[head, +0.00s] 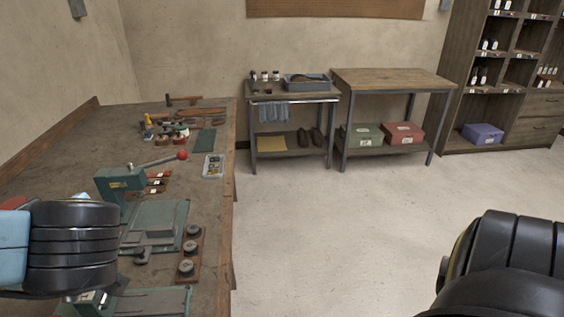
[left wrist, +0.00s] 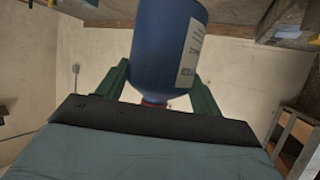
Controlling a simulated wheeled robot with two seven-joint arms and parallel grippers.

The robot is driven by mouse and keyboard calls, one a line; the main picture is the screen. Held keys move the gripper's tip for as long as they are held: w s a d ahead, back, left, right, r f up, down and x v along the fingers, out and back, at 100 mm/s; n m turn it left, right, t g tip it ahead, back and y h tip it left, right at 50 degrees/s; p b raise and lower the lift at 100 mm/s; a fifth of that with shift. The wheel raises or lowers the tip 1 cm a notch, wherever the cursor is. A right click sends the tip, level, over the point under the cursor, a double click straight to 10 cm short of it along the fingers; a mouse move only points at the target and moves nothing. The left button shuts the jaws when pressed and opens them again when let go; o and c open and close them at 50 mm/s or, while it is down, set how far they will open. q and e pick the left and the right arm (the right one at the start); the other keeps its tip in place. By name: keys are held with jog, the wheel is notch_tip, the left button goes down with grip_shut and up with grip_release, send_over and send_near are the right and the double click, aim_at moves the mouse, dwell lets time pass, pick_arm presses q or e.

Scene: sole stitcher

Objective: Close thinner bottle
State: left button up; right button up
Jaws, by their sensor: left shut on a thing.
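A blue bottle with a white label (left wrist: 160,45) fills the upper middle of the left wrist view. I take it to be the thinner bottle. A small reddish part, perhaps its cap or neck (left wrist: 153,102), shows at the bottle's end nearest the palm. My left gripper (left wrist: 160,78) is shut on the bottle, with one green finger on each side. The bottle's far end is cut off by the frame. In the head view only my left arm shows at the left, and its gripper is hidden. My right arm shows at lower right, without its gripper.
A workbench (head: 220,225) at left carries a green lever press (head: 122,183), a knob board (head: 188,253), a small tray (head: 213,166) and tools. At the back stand a small table with bottles and a blue-grey bin (head: 307,82), another table (head: 395,80) and shelving. The floor is clear.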

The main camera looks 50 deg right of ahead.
pick_arm(q)
jog(key=s+a+f, duration=0.1)
jog(key=s+a, duration=0.1)
jog(key=a, duration=0.7)
jog(key=s+a+f, duration=0.1)
jog(key=s+a, duration=0.1)
jog(key=a, duration=0.8)
jog(key=shift+a, duration=0.3)
